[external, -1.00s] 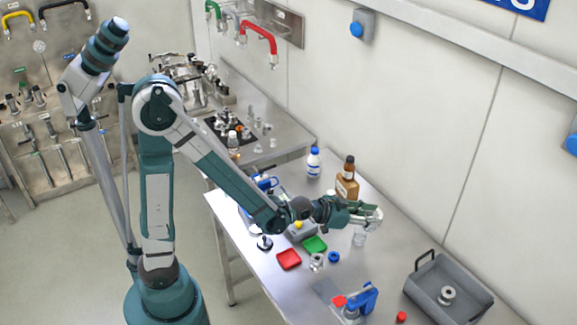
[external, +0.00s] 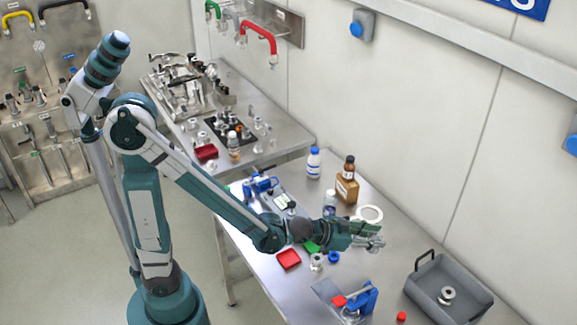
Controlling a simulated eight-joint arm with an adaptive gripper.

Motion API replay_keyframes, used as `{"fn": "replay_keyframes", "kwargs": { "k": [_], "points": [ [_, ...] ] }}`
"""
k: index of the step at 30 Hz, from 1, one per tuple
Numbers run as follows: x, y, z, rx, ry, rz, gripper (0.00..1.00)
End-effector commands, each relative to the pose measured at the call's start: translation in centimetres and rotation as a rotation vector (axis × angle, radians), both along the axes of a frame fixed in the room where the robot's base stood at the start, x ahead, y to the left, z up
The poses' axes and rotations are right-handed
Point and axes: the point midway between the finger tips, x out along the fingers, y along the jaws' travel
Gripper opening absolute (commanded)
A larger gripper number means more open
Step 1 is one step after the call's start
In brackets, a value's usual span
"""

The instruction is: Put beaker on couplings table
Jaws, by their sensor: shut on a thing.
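My gripper (external: 374,238) is over the front table (external: 388,262), at its middle right. It is shut on the beaker (external: 376,246), a small clear glass that shows only faintly at the fingertips. The fingers hide part of it, and I cannot tell whether it is clear of the tabletop. The couplings table (external: 284,146) is the steel table at the back, past my arm. It bears metal fittings, a black mat (external: 219,127) with small parts, a red tray (external: 206,152) and a small bottle (external: 233,146).
A white ring (external: 378,209), a brown bottle (external: 346,188) and blue-capped bottles (external: 313,164) stand behind my gripper. The couplings table's front right corner looks fairly clear.

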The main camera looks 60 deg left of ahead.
Motion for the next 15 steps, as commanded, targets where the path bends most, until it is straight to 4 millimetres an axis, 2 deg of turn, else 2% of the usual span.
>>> {"fn": "replay_keyframes", "kwargs": {
  "k": [8,15],
  "points": [
    [0.0,0.0,-0.3,0.0,0.0,0.0,0.18],
    [0.0,0.0,-2.2,0.0,0.0,0.0,0.18]
  ]
}}
